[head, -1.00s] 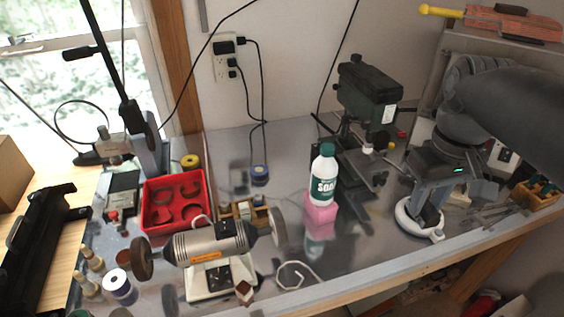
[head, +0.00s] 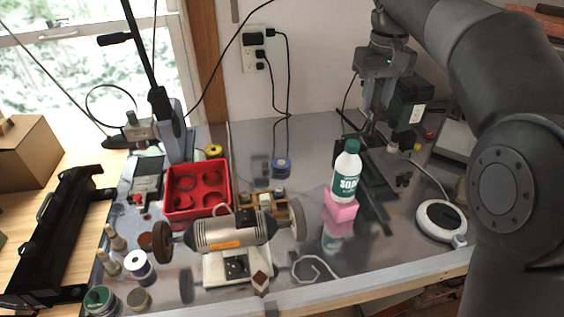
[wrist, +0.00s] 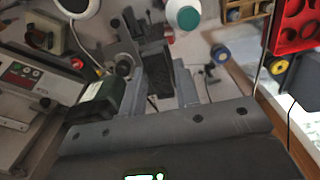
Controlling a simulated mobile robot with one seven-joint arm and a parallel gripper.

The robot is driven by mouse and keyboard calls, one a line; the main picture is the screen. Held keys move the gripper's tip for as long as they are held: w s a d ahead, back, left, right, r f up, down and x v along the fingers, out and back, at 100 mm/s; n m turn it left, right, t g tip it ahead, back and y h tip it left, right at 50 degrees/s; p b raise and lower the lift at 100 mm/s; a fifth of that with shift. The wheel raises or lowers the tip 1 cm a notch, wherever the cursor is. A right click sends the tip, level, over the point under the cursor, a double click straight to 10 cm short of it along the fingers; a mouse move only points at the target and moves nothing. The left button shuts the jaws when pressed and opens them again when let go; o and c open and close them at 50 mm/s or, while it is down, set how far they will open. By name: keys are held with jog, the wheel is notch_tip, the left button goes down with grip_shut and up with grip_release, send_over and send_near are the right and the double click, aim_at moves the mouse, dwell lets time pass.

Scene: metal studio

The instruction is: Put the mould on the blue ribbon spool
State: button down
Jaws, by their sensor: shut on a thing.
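My gripper (head: 378,106) is raised in front of the drill press at the back right, its fingers pointing down. It is shut on a dark thing, seemingly the mould (wrist: 158,82), which shows between the grey fingers in the wrist view. Its outline is hard to tell from the dark drill press parts behind. The blue ribbon spool (head: 281,166) lies on the metal bench near the back wall, left of my gripper and well apart from it. The spool also shows in the wrist view (wrist: 221,53), upper right of the fingers.
A soap bottle (head: 346,172) stands on a pink block (head: 340,207) between gripper and spool, nearer the front. The drill press (head: 408,103) is close to my gripper. A red tray (head: 197,188), a yellow spool (head: 213,151) and a bench grinder (head: 232,232) are left. A white round device (head: 440,220) lies right.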

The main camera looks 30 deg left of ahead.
jog(key=w+a+f, duration=0.2)
jog(key=a, duration=0.5)
jog(key=w+a+f, duration=0.1)
jog(key=a+f, duration=0.1)
jog(key=a, duration=0.4)
send_over(281, 162)
notch_tip(281, 162, down, 18)
jog(key=shift+d+r, duration=0.1)
jog(key=shift+r, duration=0.1)
jog(key=shift+f, duration=2)
jog(key=shift+f, duration=0.15)
jog(key=c, duration=1.1)
grip_release()
